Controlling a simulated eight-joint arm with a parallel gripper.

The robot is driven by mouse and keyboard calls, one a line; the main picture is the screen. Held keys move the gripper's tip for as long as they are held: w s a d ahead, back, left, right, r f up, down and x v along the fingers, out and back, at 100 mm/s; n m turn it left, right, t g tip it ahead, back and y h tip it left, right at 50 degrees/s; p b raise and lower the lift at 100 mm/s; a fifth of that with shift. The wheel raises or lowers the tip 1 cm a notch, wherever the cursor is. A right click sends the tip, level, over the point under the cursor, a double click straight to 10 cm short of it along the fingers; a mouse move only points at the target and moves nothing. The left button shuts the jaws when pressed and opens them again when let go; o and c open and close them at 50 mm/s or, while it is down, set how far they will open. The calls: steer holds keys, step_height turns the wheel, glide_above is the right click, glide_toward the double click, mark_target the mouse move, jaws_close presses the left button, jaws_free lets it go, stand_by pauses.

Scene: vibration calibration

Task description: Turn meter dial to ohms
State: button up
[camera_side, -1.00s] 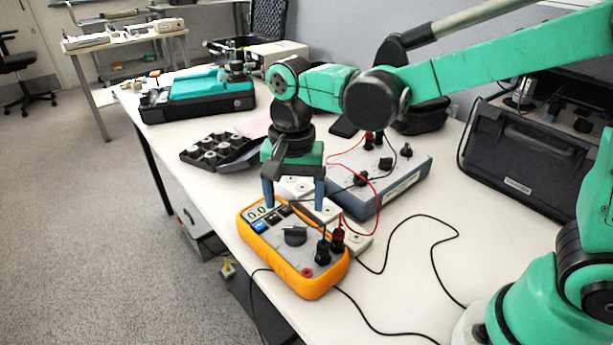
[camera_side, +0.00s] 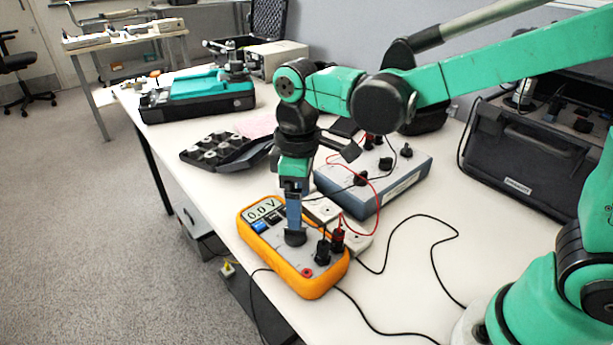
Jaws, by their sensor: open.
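The orange meter (camera_side: 307,288) lies face up on the white table near its front edge. Its display (camera_side: 264,209) reads 0.0 V. The round dark dial (camera_side: 295,238) sits at the middle of the meter's face. My gripper (camera_side: 294,226) points down, with its blue-grey fingers directly above or at the dial. The fingers line up one behind the other in this view, so the gap between them is hidden. My gripper is open. I cannot tell whether the fingers touch the dial, and its pointer is partly covered.
Black and red plugs (camera_side: 330,245) stand on the meter just right of the dial. A grey-blue box (camera_side: 385,190) with knobs and a red lead stands behind. A black tray (camera_side: 222,152) lies at the back left.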

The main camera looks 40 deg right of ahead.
mark_target(295, 233)
steer(key=shift+f+n, duration=0.3)
steer(key=shift+f, duration=2.5)
jaws_close()
